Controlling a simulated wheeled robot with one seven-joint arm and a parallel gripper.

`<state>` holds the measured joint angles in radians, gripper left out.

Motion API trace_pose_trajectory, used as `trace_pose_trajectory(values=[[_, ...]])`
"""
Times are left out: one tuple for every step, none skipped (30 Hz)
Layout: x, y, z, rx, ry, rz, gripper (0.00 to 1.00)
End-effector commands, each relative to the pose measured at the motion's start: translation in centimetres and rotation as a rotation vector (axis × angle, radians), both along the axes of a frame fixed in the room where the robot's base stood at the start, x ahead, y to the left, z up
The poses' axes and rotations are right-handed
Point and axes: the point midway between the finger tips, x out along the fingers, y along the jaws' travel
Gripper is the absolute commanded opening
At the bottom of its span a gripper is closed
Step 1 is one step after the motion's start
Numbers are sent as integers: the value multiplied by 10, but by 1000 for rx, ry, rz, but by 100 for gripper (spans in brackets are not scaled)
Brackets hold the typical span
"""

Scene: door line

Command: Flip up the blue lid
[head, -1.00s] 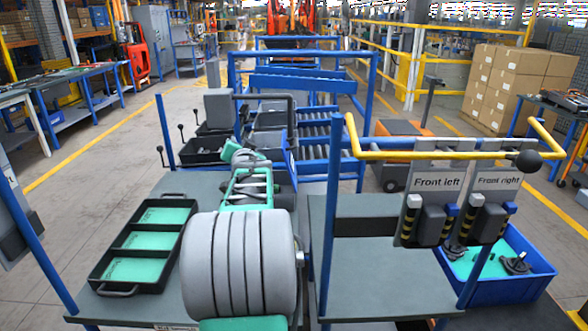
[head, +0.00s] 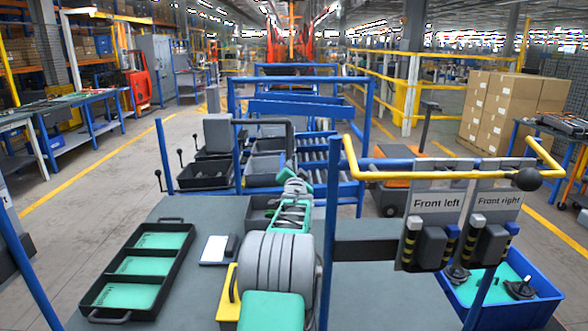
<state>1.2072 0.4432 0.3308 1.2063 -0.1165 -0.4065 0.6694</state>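I cannot make out for certain which thing is the blue lid. Blue parts lie just beyond my arm in the head view, around a grey bin (head: 266,167), but my arm and the blue posts partly cover that area. My gripper (head: 297,184) is at the far end of my grey and green arm, over the far edge of the grey table (head: 180,290). Its fingers are too small and hidden to tell whether they are open or shut. I see nothing held.
A black tray with green compartments (head: 90,299) lies on the table's left side, a white-faced item (head: 215,250) and a yellow bin (head: 228,308) beside my arm. Blue posts and a yellow rail (head: 440,155) with "Front left" and "Front right" holders stand right, above a blue crate (head: 541,308).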

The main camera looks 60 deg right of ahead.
Motion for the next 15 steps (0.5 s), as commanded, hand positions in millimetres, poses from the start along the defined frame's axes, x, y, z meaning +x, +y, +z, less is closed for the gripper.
trace_pose_trajectory(values=[[1, -2, 1, 0, 0, 0, 33], [1, -2, 1, -1, -1, 0, 33], [1, -2, 1, -1, -1, 0, 33], [1, -2, 1, -1, -1, 0, 33], [1, -2, 1, -1, -1, 0, 33], [1, -2, 1, -1, -1, 0, 33], [1, -2, 1, -1, 0, 1, 33], [1, -2, 0, -1, 0, 1, 32], [1, -2, 0, -1, 0, 1, 28], [1, -2, 0, -1, 0, 1, 26], [1, -2, 0, -1, 0, 1, 24], [1, -2, 0, -1, 0, 1, 20], [1, -2, 0, 0, 0, 0, 18], [1, -2, 0, 0, 0, 0, 15], [1, -2, 0, 0, 1, 0, 12]])
